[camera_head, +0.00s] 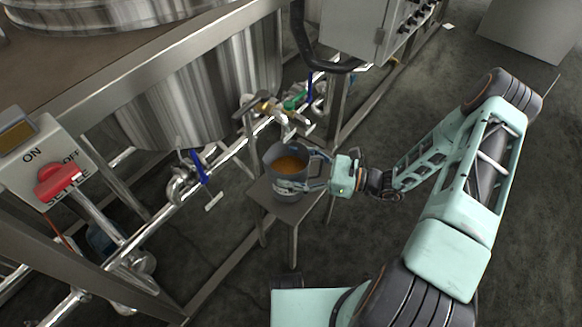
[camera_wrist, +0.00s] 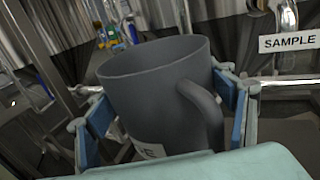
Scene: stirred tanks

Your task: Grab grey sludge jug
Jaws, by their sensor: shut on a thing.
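The grey sludge jug (camera_head: 283,176) stands on a small metal stand (camera_head: 265,197) beside the stirred tank. Orange-brown contents show inside it in the head view. My gripper (camera_head: 308,178) reaches it from the right and is shut on the jug. In the wrist view the jug (camera_wrist: 160,95) fills the middle, with its handle toward the camera and part of a white label low on its front. The blue finger pads of my gripper (camera_wrist: 165,112) lie on both sides of the jug. Whether the jug's base touches the stand is hard to tell.
A large steel tank (camera_head: 190,95) with pipes and valves stands behind and left of the jug. A red ON/OFF switch (camera_head: 58,180) is at the far left. A control box (camera_head: 355,30) is above. A SAMPLE sign (camera_wrist: 288,41) shows in the wrist view.

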